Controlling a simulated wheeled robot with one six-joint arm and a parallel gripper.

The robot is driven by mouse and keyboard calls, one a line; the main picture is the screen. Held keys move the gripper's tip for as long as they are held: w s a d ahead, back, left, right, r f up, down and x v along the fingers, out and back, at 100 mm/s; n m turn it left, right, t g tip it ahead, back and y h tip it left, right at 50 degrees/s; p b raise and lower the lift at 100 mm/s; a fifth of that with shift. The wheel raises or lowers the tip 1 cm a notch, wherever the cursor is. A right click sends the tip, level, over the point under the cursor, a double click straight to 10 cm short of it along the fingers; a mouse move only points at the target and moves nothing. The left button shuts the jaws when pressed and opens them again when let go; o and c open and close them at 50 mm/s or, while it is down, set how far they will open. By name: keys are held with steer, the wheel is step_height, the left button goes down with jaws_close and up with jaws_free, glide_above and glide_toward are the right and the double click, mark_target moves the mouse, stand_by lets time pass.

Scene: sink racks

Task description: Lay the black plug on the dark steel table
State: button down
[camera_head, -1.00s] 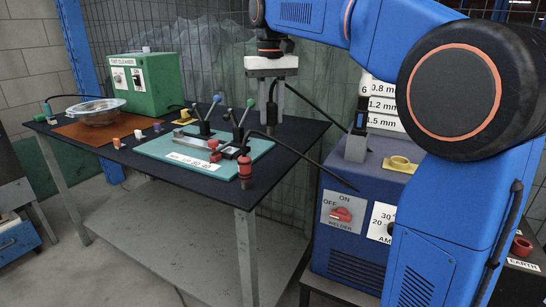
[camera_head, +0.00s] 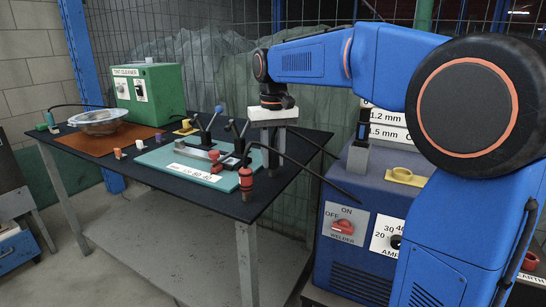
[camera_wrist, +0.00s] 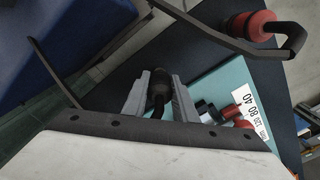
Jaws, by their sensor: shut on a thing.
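The black plug (camera_wrist: 158,88) sits between the two grey fingers of my gripper (camera_wrist: 160,98) in the wrist view. My gripper is shut on it. In the head view my gripper (camera_head: 272,155) points down over the right part of the dark steel table (camera_head: 200,193), beside the teal mat. The plug is hard to tell apart from the fingers there. I cannot tell whether it touches the table top.
A red plug (camera_head: 246,182) with a black cable stands near the table's front corner. The teal mat (camera_head: 160,157) carries a clamp with levers. A blue welder (camera_head: 340,260) stands right of the table.

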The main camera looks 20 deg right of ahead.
steer(key=shift+f, duration=0.1)
steer(key=c, duration=1.4)
jaws_free()
steer(key=shift+c, duration=0.2)
step_height(320, 180, up, 12)
steer(key=shift+r, duration=0.15)
steer(key=s+d+f+t, duration=0.2)
steer(key=s+d+f, duration=0.1)
steer(key=s+f, duration=1.1)
steer(key=s+d+f+t, duration=0.2)
steer(key=s+d+f, duration=0.2)
steer(key=s+f, duration=1)
steer(key=s, duration=0.2)
steer(key=shift+s+t, duration=0.4)
steer(key=shift+r, duration=0.1)
